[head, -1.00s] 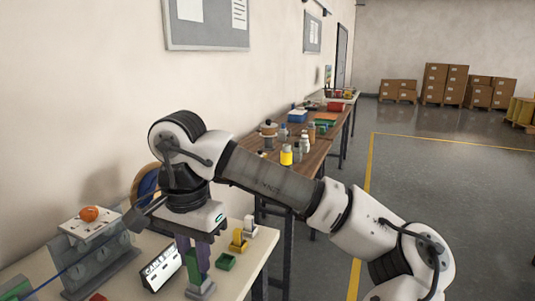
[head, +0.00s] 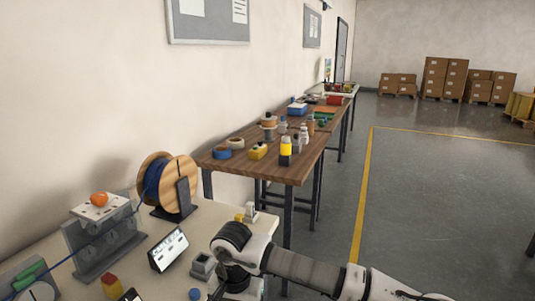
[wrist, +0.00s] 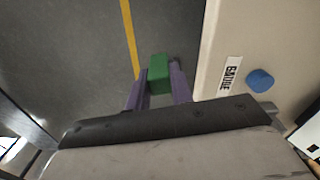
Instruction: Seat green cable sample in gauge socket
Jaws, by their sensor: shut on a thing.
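The green cable sample (wrist: 159,75) shows as a green block between the purple fingers of my gripper (wrist: 158,88) in the wrist view. My gripper is shut on it, with floor behind it, beside the table edge. A white "GAUGE" label (wrist: 230,75) and a blue round knob (wrist: 260,80) lie on the table just right of it. In the head view my arm reaches in low at the table's right front, and the fingers and sample are hidden. A grey block with a square recess (head: 203,265) stands left of my wrist; I cannot tell whether it is the gauge socket.
A small display (head: 168,250), a cable spool (head: 167,187), a yellow piece (head: 239,217) and a grey fixture with an orange knob (head: 99,198) stand on the near table (head: 215,215). A wooden table (head: 285,165) with bottles is behind. Open floor (head: 440,200) lies right.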

